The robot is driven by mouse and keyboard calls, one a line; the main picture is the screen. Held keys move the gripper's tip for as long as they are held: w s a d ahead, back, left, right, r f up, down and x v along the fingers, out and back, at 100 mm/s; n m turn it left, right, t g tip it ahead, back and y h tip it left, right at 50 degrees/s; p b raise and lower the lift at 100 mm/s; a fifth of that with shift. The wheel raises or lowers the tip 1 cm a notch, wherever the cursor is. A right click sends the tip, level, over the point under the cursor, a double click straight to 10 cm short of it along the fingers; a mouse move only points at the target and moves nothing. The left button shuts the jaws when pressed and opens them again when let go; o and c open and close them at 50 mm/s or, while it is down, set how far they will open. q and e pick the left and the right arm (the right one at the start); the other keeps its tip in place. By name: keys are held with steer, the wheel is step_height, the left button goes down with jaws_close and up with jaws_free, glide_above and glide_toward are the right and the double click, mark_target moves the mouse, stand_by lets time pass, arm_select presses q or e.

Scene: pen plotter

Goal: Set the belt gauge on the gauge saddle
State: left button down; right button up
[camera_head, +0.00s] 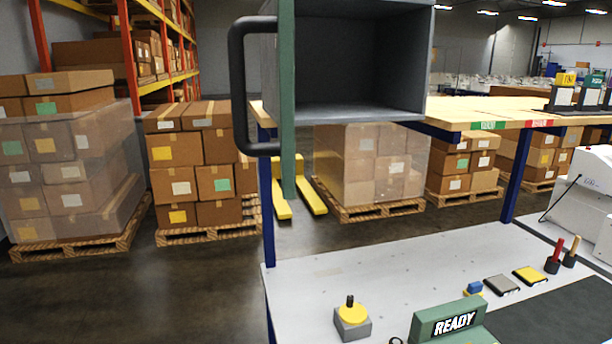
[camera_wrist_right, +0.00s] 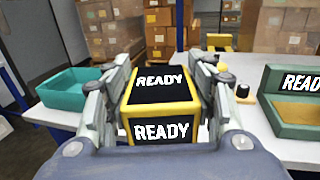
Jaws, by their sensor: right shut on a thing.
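My right gripper (camera_wrist_right: 159,64) shows in the right wrist view, its two fingers shut on the sides of a black block with yellow edges, marked READY (camera_wrist_right: 161,110). This block may be the belt gauge; no label confirms it. A green holder marked READY (camera_wrist_right: 300,82) stands on the white bench to its right, with a yellowish inner floor and open space in front of its back wall. A green READY piece (camera_head: 450,325) also shows at the bottom of the head view. I cannot tell which part is the gauge saddle. My left gripper is in neither view.
A teal tray (camera_wrist_right: 72,90) is left of my gripper. A shelf with a dark box stands above the bench.

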steer(key=shift+w+d+r+m+t+h, duration=0.15)
steer(key=shift+w+r+m+t+h, duration=0.1)
steer(key=shift+m+h, duration=0.25)
steer(key=shift+w+d+r+m+t+h, duration=0.1)
steer(key=shift+w+d+m+t+h, duration=0.15)
steer(key=shift+h, duration=0.45)
steer(key=shift+w+d+r+m+t+h, duration=0.1)
steer(key=shift+w+r+m+t+h, duration=0.1)
steer(key=shift+m+h, duration=0.35)
steer(key=shift+w+d+r+m+t+h, duration=0.15)
steer(key=shift+w+d+r+m+h, duration=0.15)
steer(key=shift+m+h, duration=0.45)
steer(key=shift+w+d+r+m+t+h, duration=0.1)
steer(key=shift+w+d+r+m+h, duration=0.25)
steer(key=shift+h, duration=0.65)
steer(key=shift+w+d+m+t+h, duration=0.15)
steer(key=shift+d+m+h, duration=0.35)
steer(key=shift+h, duration=0.4)
